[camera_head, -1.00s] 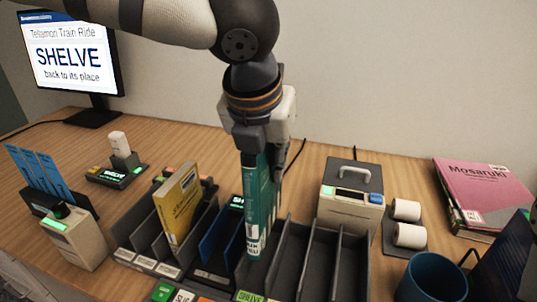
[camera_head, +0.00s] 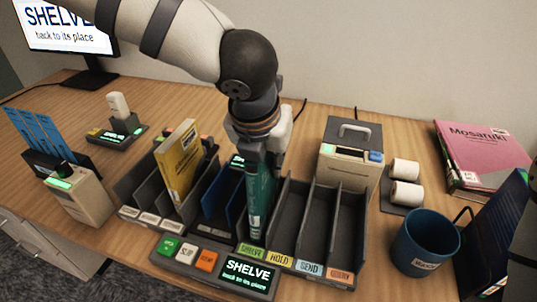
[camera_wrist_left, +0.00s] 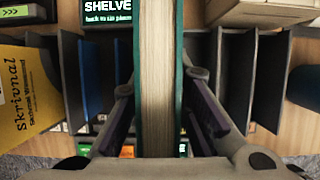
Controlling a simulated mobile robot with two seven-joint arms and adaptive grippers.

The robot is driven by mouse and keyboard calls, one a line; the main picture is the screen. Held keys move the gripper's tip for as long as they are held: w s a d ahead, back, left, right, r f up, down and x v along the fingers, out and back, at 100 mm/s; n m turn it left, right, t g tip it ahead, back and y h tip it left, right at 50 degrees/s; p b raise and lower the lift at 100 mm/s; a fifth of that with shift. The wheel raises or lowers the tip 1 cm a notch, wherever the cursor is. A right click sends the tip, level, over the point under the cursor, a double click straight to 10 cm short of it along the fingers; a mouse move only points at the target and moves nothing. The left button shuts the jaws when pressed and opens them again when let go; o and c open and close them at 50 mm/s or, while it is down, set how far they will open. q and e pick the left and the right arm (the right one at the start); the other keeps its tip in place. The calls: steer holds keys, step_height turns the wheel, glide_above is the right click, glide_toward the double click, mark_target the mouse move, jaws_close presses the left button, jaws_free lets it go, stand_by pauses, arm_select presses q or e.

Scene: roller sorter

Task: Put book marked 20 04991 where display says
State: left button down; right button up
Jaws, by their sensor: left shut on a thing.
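My left gripper (camera_head: 266,150) is shut on a teal book (camera_head: 260,200), held upright with its spine forward. The book's lower end is at the slot behind the green SHELVE label (camera_head: 252,250); I cannot tell if it touches the slot floor. In the left wrist view the book (camera_wrist_left: 161,70) stands page-edge up between the fingers (camera_wrist_left: 162,105). Its number is not readable. The sorter's small display (camera_head: 247,273) and the monitor (camera_head: 65,25) read "SHELVE back to its place". My right gripper is not in view.
A yellow book (camera_head: 179,163) stands in the left rack. Slots labelled HOLD (camera_head: 280,258), SEND (camera_head: 309,268) and an orange label (camera_head: 340,275) are empty.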

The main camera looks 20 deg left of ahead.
arm_select(q)
steer(key=shift+f, duration=0.5)
steer(key=c, duration=1.4)
jaws_free()
steer(key=shift+c, duration=0.2)
steer(key=v, duration=1.2)
steer(key=shift+a, duration=0.1)
